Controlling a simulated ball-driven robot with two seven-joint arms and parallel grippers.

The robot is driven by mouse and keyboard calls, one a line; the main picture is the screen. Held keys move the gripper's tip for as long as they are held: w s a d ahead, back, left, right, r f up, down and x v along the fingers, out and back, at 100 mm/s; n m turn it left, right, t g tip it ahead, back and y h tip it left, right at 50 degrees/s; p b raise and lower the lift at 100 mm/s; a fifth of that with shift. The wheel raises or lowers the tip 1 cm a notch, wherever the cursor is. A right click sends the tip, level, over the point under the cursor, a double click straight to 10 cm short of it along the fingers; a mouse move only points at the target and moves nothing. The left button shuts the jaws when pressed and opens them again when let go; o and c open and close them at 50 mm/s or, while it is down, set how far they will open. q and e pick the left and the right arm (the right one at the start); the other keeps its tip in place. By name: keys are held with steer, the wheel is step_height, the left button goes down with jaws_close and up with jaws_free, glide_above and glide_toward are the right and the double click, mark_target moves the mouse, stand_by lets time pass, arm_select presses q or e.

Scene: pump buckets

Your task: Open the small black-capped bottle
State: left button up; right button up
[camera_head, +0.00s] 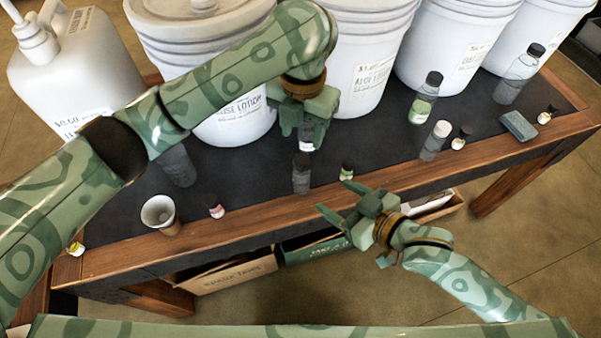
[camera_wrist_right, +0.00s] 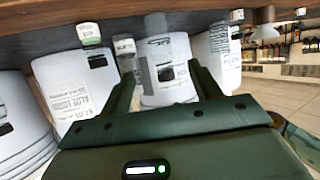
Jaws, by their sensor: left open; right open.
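A dark-capped clear bottle (camera_head: 301,178) stands upright near the front of the black tabletop in the head view. A small dark-capped bottle with a green and white label (camera_head: 347,171) stands just right of it. My left gripper (camera_head: 303,133) is open and points down behind the clear bottle, with a partly hidden item with a white label (camera_head: 306,145) between its fingers. I cannot tell whether they touch it. My right gripper (camera_head: 334,197) is open and empty at the table's front edge, pointing toward these bottles. Its fingers also show in the right wrist view (camera_wrist_right: 162,90).
Several large white buckets (camera_head: 374,75) line the back. A cup (camera_head: 160,214) and a small red-labelled bottle (camera_head: 215,207) stand left. More bottles, such as a green-labelled one (camera_head: 424,100), and a grey-blue block (camera_head: 518,126) stand right. Boxes (camera_head: 228,275) sit below the wooden front edge.

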mark_target(301, 159)
steer(key=x, duration=1.2)
steer(key=shift+a+f, duration=0.15)
steer(key=shift+a, duration=0.05)
jaws_close()
arm_select(q)
steer(key=m, duration=0.2)
steer(key=shift+m, duration=0.9)
steer(key=shift+f+m, duration=0.2)
steer(key=shift+m, duration=0.1)
step_height(301, 159, down, 8)
steer(key=shift+r, duration=0.15)
